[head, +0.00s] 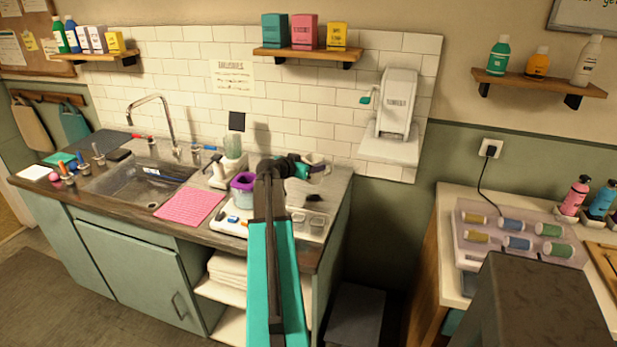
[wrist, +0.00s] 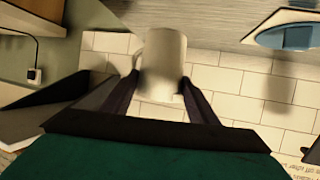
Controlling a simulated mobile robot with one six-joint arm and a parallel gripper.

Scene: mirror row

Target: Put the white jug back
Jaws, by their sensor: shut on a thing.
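The white jug (wrist: 163,60) is in the wrist view, between the two dark fingers of my gripper (wrist: 158,88), which is shut on it. In the head view my gripper (head: 315,168) is at the end of the outstretched arm, above the right end of the sink counter. Only a small pale part of the jug shows there, mostly hidden by the gripper. Below it a pale tray (head: 232,226) lies on the counter. My arm hides part of the tray.
A purple-rimmed container (head: 243,188) and a blender-like jar (head: 232,150) stand left of my arm. A pink mat (head: 189,204) lies beside the sink (head: 140,180). A wall-mounted white dispenser (head: 394,105) is to the right, above a gap between counters.

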